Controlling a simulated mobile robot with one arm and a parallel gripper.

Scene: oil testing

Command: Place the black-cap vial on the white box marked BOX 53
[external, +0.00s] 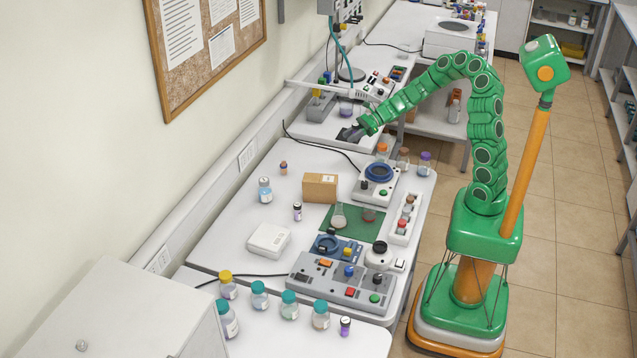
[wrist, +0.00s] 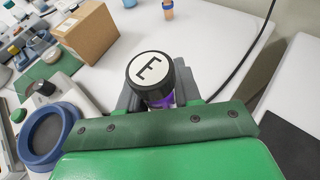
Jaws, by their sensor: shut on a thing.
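In the wrist view my gripper (wrist: 160,100) is shut on a vial with a black cap (wrist: 150,76). The cap has a white disc with a black letter, E or F. A little purple shows below the cap; the rest of the vial is hidden. In the external view I cannot make out the held vial clearly. A white box (external: 268,241) lies on the near table at left, well away from my gripper; its marking is not legible.
A brown cardboard box (external: 320,187) stands between my gripper and the white box. A blue-ringed device (external: 377,180), a green mat (external: 353,221) with glassware and a small dark-capped vial (external: 297,211) are nearby. Several capped bottles line the front. Bare tabletop surrounds the white box's left side.

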